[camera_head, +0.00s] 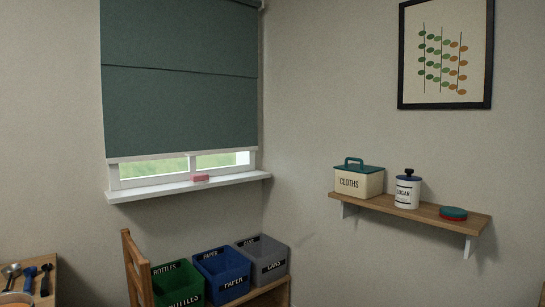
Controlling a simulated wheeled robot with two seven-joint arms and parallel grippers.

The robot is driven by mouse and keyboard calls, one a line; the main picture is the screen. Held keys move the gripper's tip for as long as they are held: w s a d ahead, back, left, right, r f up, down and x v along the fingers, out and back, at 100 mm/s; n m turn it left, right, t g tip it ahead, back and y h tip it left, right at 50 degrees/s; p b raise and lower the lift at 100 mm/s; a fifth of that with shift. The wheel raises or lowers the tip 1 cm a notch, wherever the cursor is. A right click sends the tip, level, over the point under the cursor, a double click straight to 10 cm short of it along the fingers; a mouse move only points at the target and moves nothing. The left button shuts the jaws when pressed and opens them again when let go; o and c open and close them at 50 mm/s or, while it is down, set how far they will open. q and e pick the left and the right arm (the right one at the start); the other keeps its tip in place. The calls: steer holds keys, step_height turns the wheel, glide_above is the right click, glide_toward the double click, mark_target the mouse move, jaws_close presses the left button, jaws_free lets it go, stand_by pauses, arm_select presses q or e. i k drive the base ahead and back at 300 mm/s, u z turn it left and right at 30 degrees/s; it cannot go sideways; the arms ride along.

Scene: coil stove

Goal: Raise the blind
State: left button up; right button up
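A dark green blind (180,85) hangs over the window in the head view, at the upper left. It covers most of the window, and its pale bottom bar (182,155) is a little above the white sill (190,187). A strip of window (155,169) with greenery outside shows below the bar. I cannot make out a cord or chain clearly; the blind's top edge is out of the picture. Neither of my grippers is in view.
A pink block (200,179) lies on the sill. Below stand green (178,284), blue (222,274) and grey (262,258) bins, beside a wooden chair back (136,268). A wall shelf (410,208) holds a cloths box (358,181), sugar jar (407,191) and round tin (453,213).

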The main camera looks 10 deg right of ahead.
mark_target(149, 114)
steer(key=z, duration=0.55)
steer(key=i, duration=2.15)
steer(key=u, duration=1)
